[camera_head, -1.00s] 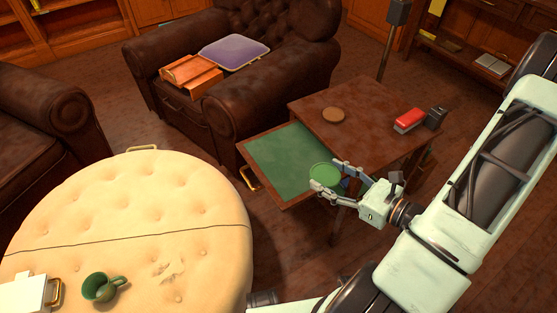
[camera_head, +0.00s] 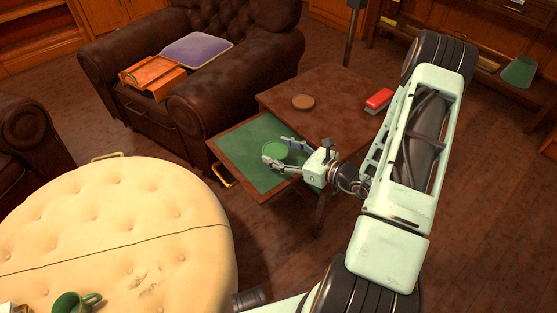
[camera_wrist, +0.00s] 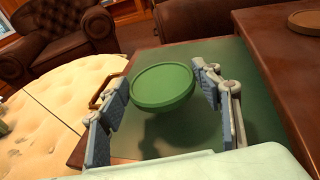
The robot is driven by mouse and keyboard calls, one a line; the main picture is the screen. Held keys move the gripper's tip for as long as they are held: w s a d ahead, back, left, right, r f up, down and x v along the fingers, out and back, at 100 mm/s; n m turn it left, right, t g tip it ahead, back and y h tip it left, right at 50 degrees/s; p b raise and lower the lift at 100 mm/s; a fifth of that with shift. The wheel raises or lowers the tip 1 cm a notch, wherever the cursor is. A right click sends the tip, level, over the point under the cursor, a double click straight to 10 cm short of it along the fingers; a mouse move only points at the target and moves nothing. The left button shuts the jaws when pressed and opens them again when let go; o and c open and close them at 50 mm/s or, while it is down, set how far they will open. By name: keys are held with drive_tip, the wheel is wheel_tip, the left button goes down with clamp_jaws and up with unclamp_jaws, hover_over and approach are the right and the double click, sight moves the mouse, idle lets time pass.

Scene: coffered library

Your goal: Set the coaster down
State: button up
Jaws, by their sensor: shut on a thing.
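A round green coaster (camera_head: 274,149) is held in my gripper (camera_head: 277,151), over the open drawer of the wooden side table. In the wrist view the coaster (camera_wrist: 162,87) sits between the two fingers, with a dark shadow below it on the green drawer lining, so it appears a little above the lining. The drawer (camera_head: 232,158) is pulled out, with a green lining and a brass handle. A second round coaster, brown (camera_head: 303,102), lies on the table top (camera_head: 335,115); it also shows at the upper right of the wrist view (camera_wrist: 305,22).
A tufted cream ottoman (camera_head: 120,225) with a green mug (camera_head: 75,302) stands at the front left. A leather armchair (camera_head: 200,95) holding an orange wooden tray (camera_head: 152,73) and a purple cushion (camera_head: 197,47) is behind the drawer. A red object (camera_head: 379,100) lies on the table's right side.

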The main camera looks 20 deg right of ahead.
sight(278, 158)
drive_tip(key=shift+w+a+f+b, duration=0.15)
drive_tip(key=shift+f+b, duration=0.1)
drive_tip(key=shift+f, duration=0.65)
drive_tip(key=shift+w+d+f+b, duration=0.1)
drive_tip(key=shift+f+b, duration=0.15)
drive_tip(key=shift+f, duration=0.65)
drive_tip(key=shift+f, duration=0.15)
drive_tip(key=o, duration=1.1)
drive_tip(key=shift+o, duration=0.2)
drive_tip(key=shift+r, duration=0.2)
drive_tip(key=p+v, duration=0.2)
drive_tip(key=v, duration=1)
drive_tip(key=shift+r, duration=0.1)
